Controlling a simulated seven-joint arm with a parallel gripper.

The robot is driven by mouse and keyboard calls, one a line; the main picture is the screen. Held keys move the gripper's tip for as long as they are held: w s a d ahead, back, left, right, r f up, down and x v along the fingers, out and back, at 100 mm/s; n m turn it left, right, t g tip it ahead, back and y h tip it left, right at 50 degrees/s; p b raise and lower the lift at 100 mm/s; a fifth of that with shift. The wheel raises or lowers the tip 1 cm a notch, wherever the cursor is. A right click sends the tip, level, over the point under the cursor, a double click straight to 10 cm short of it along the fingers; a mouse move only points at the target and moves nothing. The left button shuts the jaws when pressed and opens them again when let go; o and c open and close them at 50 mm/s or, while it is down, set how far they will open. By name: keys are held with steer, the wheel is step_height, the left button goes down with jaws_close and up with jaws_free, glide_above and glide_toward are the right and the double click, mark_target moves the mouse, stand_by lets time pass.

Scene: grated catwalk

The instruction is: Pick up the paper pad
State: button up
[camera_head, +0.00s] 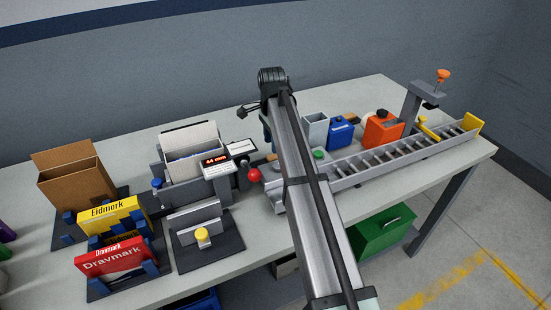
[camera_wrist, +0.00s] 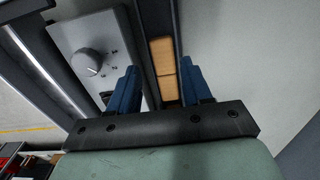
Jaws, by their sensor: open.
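I cannot single out the paper pad for certain. In the head view, white sheets show in an open-topped light box (camera_head: 190,148) at the back of the bench, left of my arm. In the wrist view, my gripper (camera_wrist: 159,72) is open, with two blue fingers apart and nothing held between them. Beyond the fingers, two tan blocks (camera_wrist: 163,70) lie end to end in a dark channel. In the head view my arm crosses the bench and hides much of the area around the gripper.
A grey panel with a dial (camera_wrist: 88,62) is left of the fingers. The bench holds a cardboard box (camera_head: 75,190), a yellow box (camera_head: 112,214), a red box (camera_head: 110,258), a red ball (camera_head: 254,175), an orange canister (camera_head: 382,131) and a roller track (camera_head: 400,152).

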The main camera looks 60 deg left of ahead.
mark_target(272, 157)
steer(key=shift+a+f, duration=0.15)
steer(key=shift+f, duration=2.85)
steer(key=shift+c, duration=0.5)
steer(key=c, duration=0.7)
steer(key=shift+r, duration=0.2)
